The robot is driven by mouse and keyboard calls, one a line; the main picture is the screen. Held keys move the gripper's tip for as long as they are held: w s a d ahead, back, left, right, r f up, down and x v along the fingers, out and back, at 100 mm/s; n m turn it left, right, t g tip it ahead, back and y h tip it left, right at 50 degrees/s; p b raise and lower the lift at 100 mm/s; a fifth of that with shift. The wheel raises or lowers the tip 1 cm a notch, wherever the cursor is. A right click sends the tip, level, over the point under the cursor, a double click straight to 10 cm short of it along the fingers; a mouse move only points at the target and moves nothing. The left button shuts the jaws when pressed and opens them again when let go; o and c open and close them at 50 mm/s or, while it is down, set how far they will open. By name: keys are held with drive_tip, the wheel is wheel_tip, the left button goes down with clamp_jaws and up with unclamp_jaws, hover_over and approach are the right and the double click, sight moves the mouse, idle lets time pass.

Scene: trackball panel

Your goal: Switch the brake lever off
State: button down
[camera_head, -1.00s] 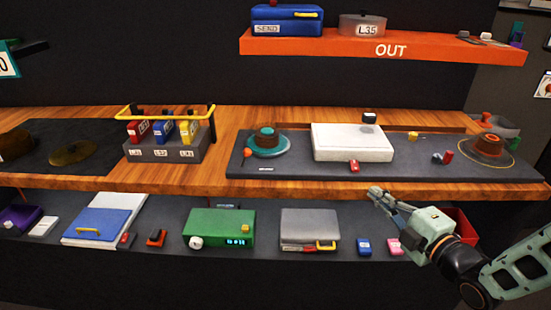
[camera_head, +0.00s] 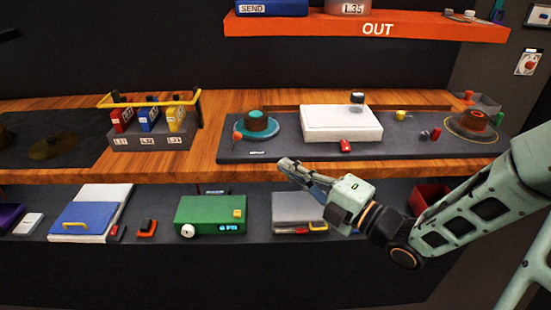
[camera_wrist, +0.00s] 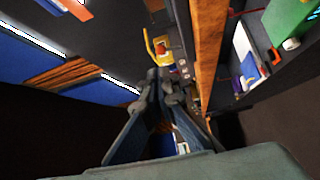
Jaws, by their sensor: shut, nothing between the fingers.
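No part that I can read as a brake lever is labelled in view. A grey block (camera_head: 150,140) on the wooden counter carries red (camera_head: 121,119), blue (camera_head: 148,119) and yellow (camera_head: 175,118) labelled pieces, with a yellow rail (camera_head: 150,99) and dark upright parts behind them. The yellow rail also shows beyond my fingers in the wrist view (camera_wrist: 149,42). My gripper (camera_head: 286,166) is shut and empty, in front of the counter edge, right of the grey block and apart from it. In the wrist view the fingertips (camera_wrist: 164,82) meet at the middle.
A dark panel (camera_head: 290,152) on the counter holds a teal-based knob (camera_head: 257,126), a white box (camera_head: 342,124) and an orange-ringed knob (camera_head: 473,124). An orange shelf (camera_head: 300,25) hangs above. The lower shelf holds a green box (camera_head: 210,215) and a grey box (camera_head: 295,208).

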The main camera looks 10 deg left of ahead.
sight(236, 136)
drive_tip(key=x, duration=1.2)
drive_tip(key=shift+w+a, duration=0.1)
drive_tip(key=shift+a, duration=0.15)
drive_tip(key=shift+a+r+n+g+h, duration=0.45)
drive_tip(key=shift+r+n+h, duration=0.1)
drive_tip(key=shift+n+h, duration=0.2)
drive_tip(key=shift+s+a+r+n+h, duration=0.2)
drive_tip(key=shift+a+r+n+h, duration=0.15)
drive_tip(key=shift+n+h, duration=0.15)
drive_tip(key=shift+s+a+r+n+g+h+p, duration=0.15)
drive_tip(key=shift+a+r+n+g+h+p, duration=0.15)
drive_tip(key=shift+a+n+h, duration=0.3)
drive_tip(key=shift+a+f+n+h, duration=0.1)
drive_tip(key=shift+a+n+h, duration=0.2)
drive_tip(key=shift+h, duration=0.35)
drive_tip(key=shift+d, duration=0.1)
